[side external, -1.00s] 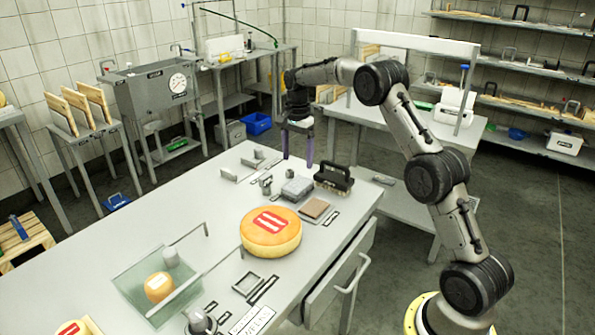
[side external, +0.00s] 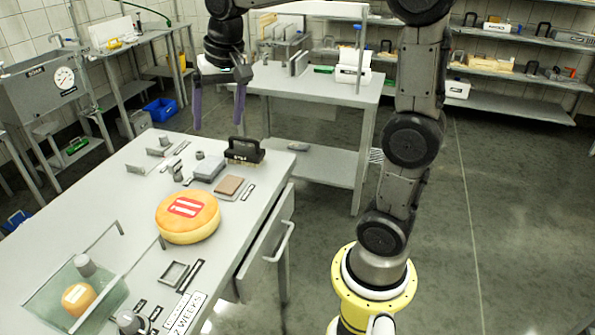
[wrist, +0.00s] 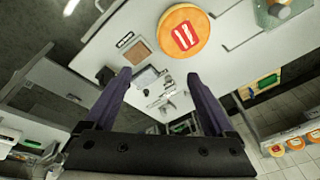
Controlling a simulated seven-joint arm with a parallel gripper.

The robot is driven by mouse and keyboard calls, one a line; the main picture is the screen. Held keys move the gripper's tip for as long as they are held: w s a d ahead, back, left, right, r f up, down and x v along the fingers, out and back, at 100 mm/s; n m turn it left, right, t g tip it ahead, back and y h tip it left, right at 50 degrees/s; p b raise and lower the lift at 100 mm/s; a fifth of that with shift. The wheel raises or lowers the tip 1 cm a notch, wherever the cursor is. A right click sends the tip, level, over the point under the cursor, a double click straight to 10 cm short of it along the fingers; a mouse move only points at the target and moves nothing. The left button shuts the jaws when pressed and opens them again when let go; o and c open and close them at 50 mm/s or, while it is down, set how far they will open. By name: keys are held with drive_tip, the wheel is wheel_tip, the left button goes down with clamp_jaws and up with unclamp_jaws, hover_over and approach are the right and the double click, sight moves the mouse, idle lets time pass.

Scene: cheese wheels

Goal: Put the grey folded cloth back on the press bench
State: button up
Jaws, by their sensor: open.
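A grey, flat, block-like item (side external: 209,169) lies on the front table (side external: 140,215) beside a brown square pad (side external: 230,185); it looks like the grey folded cloth, but I cannot be sure. My gripper (side external: 218,125) is open and empty, pointing down above the far part of this table, higher than the items. In the wrist view its two purple fingers (wrist: 159,75) are spread apart, with the brown pad (wrist: 146,77) and small grey items behind them. I cannot tell which surface is the press bench; a grey unit with a gauge (side external: 40,88) stands at the left.
A yellow cheese wheel with a red label (side external: 187,217) sits mid-table. A black-handled brush (side external: 243,152) stands near the far right edge. A glass tray (side external: 50,290) with a small cheese is at the front left. Another table (side external: 315,80) stands behind.

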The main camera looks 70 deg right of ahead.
drive_tip(key=s+a+f+n+t, duration=0.1)
drive_tip(key=s+a+f+n, duration=0.1)
drive_tip(key=s, duration=0.7)
drive_tip(key=s+a+f+n+t, duration=0.1)
drive_tip(key=s+a+f+n, duration=0.2)
drive_tip(key=s+n, duration=0.3)
drive_tip(key=s+a, duration=0.1)
drive_tip(key=s, duration=0.3)
drive_tip(key=shift+a+n+t+y, duration=0.3)
drive_tip(key=shift+a, duration=0.1)
drive_tip(key=shift+f, duration=0.1)
